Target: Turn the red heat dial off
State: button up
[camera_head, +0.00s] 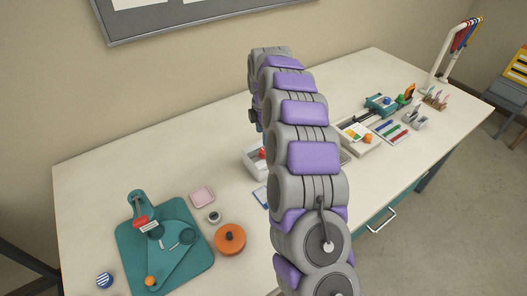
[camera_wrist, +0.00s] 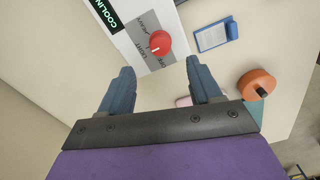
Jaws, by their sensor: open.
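The red heat dial (camera_wrist: 161,42) is a round knob with a short white mark, set on a grey label panel (camera_wrist: 141,33) of a white box (camera_wrist: 125,45). The mark points toward the lower left, near the printed word that looks like LIGHT; HEAVY is printed above and OFF seems to be below. My gripper (camera_wrist: 159,67) is open and empty, its two blue-grey fingers apart, with the dial ahead between and beyond their tips. In the head view the red dial (camera_head: 263,153) and white box (camera_head: 253,164) show partly behind my arm. My gripper is mostly hidden there.
A blue clipboard (camera_wrist: 216,35) and an orange round container (camera_wrist: 256,84) lie to the right in the wrist view. A teal board (camera_head: 130,238) and a pink pad (camera_head: 202,196) are on the table (camera_head: 95,178). A tray (camera_head: 360,146) stands right of my arm.

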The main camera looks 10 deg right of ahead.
aim_at(264, 151)
notch_tip(264, 151, down, 8)
jog(key=shift+f+b, duration=0.15)
jog(key=shift+b, duration=0.65)
jog(key=shift+c, duration=0.4)
